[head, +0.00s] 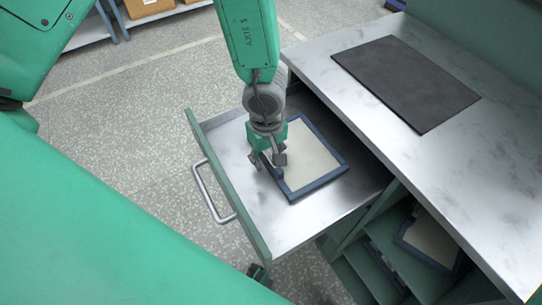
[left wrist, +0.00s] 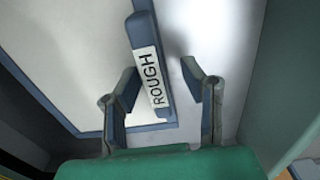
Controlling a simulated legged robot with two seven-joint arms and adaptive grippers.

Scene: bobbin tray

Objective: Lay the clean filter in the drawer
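A filter with a pale, clean-looking panel (head: 313,160) and a dark blue frame lies flat on the metal floor of the open drawer (head: 228,150). The filter also shows in the left wrist view (left wrist: 75,60). Its blue grip bar carries a white label reading "ROUGH" (left wrist: 154,77). My left gripper (head: 267,162) points down over the filter's left edge. In the left wrist view its fingers (left wrist: 160,72) are apart on either side of the bar, with a clear gap on the right. The left finger overlaps the bar's edge; contact cannot be told.
The drawer has a bar handle (head: 212,192) on its green front. A metal worktop (head: 480,150) with a black mat (head: 405,82) stands to the right. Below it, an open shelf holds another blue-framed panel (head: 432,240). Bare drawer floor surrounds the filter.

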